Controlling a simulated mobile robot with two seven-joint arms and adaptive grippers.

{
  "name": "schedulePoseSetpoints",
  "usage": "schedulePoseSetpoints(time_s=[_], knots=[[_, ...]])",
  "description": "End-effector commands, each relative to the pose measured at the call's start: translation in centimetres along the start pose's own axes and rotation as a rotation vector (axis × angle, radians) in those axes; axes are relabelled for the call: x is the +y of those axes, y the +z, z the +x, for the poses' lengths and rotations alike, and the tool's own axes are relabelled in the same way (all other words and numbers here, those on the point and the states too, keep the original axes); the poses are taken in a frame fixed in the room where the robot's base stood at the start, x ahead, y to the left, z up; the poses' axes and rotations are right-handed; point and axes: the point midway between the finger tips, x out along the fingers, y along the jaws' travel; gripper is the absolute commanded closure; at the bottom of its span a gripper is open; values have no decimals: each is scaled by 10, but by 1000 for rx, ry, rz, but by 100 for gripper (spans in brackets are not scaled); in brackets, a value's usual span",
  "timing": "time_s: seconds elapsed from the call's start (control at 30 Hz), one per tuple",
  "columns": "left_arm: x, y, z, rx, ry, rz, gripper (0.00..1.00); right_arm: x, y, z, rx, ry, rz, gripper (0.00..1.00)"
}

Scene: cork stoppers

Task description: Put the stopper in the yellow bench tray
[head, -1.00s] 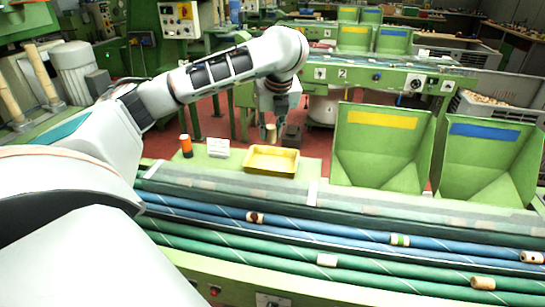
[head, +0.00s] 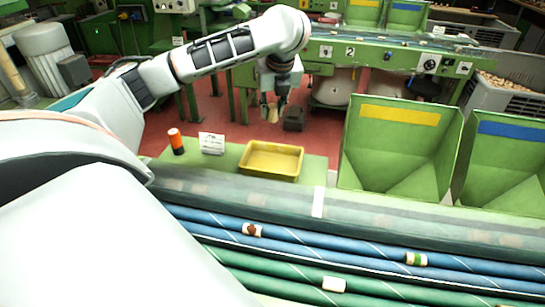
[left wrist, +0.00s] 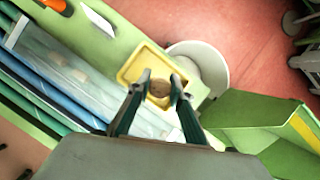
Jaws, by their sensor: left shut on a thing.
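The stopper (head: 273,114) is a small tan cork, held between the fingers of my left gripper (head: 273,108). In the left wrist view the stopper (left wrist: 160,88) shows end-on between the two fingertips of my left gripper (left wrist: 160,94), which are shut on it. The yellow bench tray (head: 271,174) is a shallow rectangle on a green ledge. In the head view the gripper and stopper appear above the tray's back edge. In the left wrist view the tray (left wrist: 128,72) lies below and behind the stopper, which looks held above it. My right gripper is out of view.
An orange and black cylinder (head: 176,142) and a white card (head: 212,144) stand left of the tray. A green bin with a yellow label (head: 400,115) and one with a blue label (head: 510,132) rise to the right. Blue and green rollers carrying stoppers run in front.

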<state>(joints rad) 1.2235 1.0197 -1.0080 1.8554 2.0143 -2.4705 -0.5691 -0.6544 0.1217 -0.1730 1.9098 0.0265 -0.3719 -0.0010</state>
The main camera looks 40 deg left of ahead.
Motion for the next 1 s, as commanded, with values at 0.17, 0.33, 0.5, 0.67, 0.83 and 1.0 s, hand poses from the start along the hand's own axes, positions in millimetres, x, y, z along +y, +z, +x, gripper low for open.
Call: schedulePoseSetpoints(time_s=[0.17,0.33,0.5,0.67,0.83,1.0], knots=[[1,-16,35,4,4,1,87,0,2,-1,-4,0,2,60],[1,-31,70,5,5,2,87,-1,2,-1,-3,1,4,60],[0,-45,104,4,3,1,87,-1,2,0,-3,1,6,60],[0,-52,123,2,1,-1,87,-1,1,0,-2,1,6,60],[0,-56,134,2,1,1,87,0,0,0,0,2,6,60],[0,-66,156,3,2,0,87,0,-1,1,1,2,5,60]])
